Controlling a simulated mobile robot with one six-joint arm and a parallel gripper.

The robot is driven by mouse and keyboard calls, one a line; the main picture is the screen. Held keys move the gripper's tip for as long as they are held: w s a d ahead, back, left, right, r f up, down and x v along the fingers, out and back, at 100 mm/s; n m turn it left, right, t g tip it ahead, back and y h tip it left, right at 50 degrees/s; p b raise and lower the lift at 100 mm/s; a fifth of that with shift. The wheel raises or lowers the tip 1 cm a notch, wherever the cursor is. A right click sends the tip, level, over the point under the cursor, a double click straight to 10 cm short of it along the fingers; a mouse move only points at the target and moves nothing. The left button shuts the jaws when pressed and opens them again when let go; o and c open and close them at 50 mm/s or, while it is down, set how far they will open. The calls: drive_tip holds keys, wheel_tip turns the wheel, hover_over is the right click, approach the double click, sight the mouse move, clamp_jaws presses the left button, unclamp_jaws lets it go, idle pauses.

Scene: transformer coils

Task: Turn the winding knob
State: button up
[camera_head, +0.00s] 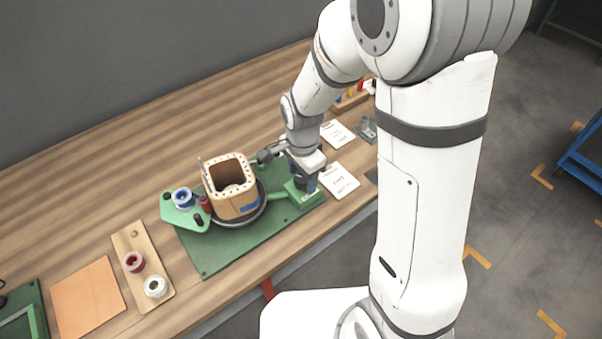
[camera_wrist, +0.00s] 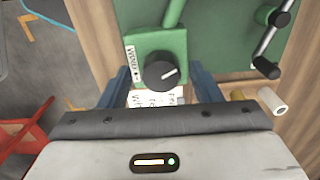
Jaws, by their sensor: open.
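The winding knob (camera_wrist: 160,73) is a round black dial with a white pointer line, on a green box (camera_wrist: 142,44) with a "WIND" label, in the wrist view. In the head view my gripper (camera_head: 305,182) points down over the green box (camera_head: 306,197) at the right end of the green winding machine; the knob is hidden there. The square tan coil former (camera_head: 231,186) stands on the machine's round turntable.
A green bracket with a blue-and-white spool (camera_head: 183,197) stands left of the former. A wooden tray (camera_head: 142,267) with two spools and an orange sheet (camera_head: 87,298) lie further left. White cards (camera_head: 339,180) lie near the gripper. A crank handle (camera_wrist: 265,65) shows in the wrist view.

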drive_tip(key=shift+c, duration=0.4)
drive_tip(key=shift+a, duration=0.1)
drive_tip(key=c, duration=0.9)
